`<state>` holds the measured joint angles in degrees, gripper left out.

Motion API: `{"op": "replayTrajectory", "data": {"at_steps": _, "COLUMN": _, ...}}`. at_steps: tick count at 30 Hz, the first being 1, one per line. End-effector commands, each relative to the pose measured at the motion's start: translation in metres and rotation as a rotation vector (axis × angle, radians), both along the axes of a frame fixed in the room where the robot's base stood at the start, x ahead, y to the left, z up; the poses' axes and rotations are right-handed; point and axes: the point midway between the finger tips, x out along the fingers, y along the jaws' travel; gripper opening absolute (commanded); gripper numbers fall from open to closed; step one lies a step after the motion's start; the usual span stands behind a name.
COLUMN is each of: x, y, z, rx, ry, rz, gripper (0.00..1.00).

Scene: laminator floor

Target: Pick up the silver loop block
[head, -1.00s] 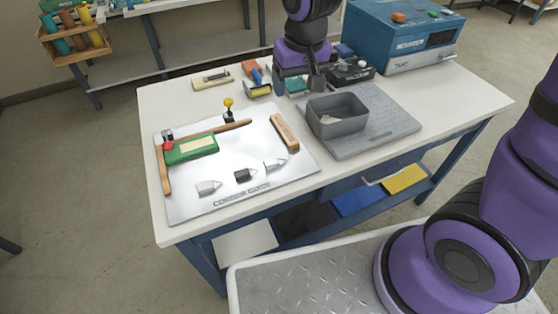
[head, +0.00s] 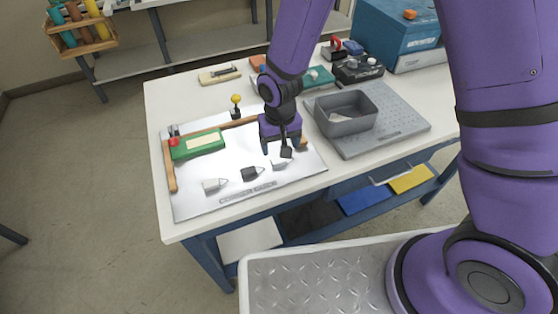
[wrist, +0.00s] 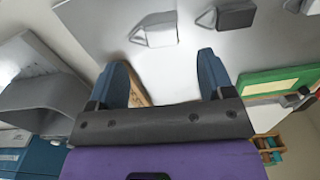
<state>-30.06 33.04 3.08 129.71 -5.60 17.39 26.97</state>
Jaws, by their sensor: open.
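Three small blocks with pointed wire loops lie in a row on the shiny board (head: 215,205). A pale silver block (head: 279,163) is at the right of the row, partly hidden by my gripper; it also shows in the wrist view (wrist: 157,31). A dark block (head: 249,174) is in the middle, and another pale block (head: 211,185) is at the left. I cannot tell from colour which pale one is named silver. My gripper (head: 281,150) is open and empty, pointing down near the right block. In the wrist view that block lies ahead of the fingertips (wrist: 163,65), not between them.
A green box (head: 197,144) and wooden strips edge the board. A grey bin (head: 347,126) stands on a grey plate (head: 408,122) to the right. The board's front left is clear.

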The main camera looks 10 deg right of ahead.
Motion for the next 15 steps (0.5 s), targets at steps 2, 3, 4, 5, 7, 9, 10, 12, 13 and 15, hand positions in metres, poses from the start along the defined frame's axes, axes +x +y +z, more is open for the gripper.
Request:
{"op": "replayTrajectory", "data": {"at_steps": 2, "x": 0.0, "y": 0.0, "z": -0.008, "rx": -0.001, "ry": 0.002, "rz": 0.0, "gripper": 0.74}}
{"op": "replayTrajectory", "data": {"at_steps": 3, "x": 0.0, "y": 0.0, "z": -0.01, "rx": -0.001, "ry": 0.001, "rz": -0.001, "gripper": 0.74}}
{"op": "replayTrajectory", "data": {"at_steps": 4, "x": 0.0, "y": 0.0, "z": -0.012, "rx": 0.0, "ry": 0.001, "rz": -0.001, "gripper": 0.74}}
{"op": "replayTrajectory", "data": {"at_steps": 5, "x": 0.0, "y": 0.0, "z": -0.012, "rx": 0.0, "ry": 0.0, "rz": -0.001, "gripper": 0.74}}
{"op": "replayTrajectory", "data": {"at_steps": 7, "x": 0.0, "y": 0.0, "z": -0.015, "rx": 0.0, "ry": 0.0, "rz": -0.001, "gripper": 0.74}}
{"op": "replayTrajectory", "data": {"at_steps": 9, "x": 0.0, "y": 0.0, "z": -0.02, "rx": -0.001, "ry": 0.001, "rz": -0.001, "gripper": 0.74}}
{"op": "replayTrajectory", "data": {"at_steps": 10, "x": 0.0, "y": 0.0, "z": -0.023, "rx": -0.001, "ry": 0.002, "rz": 0.0, "gripper": 0.74}}
{"op": "replayTrajectory", "data": {"at_steps": 12, "x": -0.001, "y": 0.001, "z": -0.033, "rx": -0.001, "ry": 0.002, "rz": 0.0, "gripper": 0.74}}
{"op": "replayTrajectory", "data": {"at_steps": 13, "x": -0.001, "y": 0.001, "z": -0.037, "rx": -0.003, "ry": 0.003, "rz": 0.001, "gripper": 0.74}}
{"op": "replayTrajectory", "data": {"at_steps": 15, "x": -0.001, "y": 0.002, "z": -0.046, "rx": -0.001, "ry": 0.002, "rz": 0.001, "gripper": 0.74}}
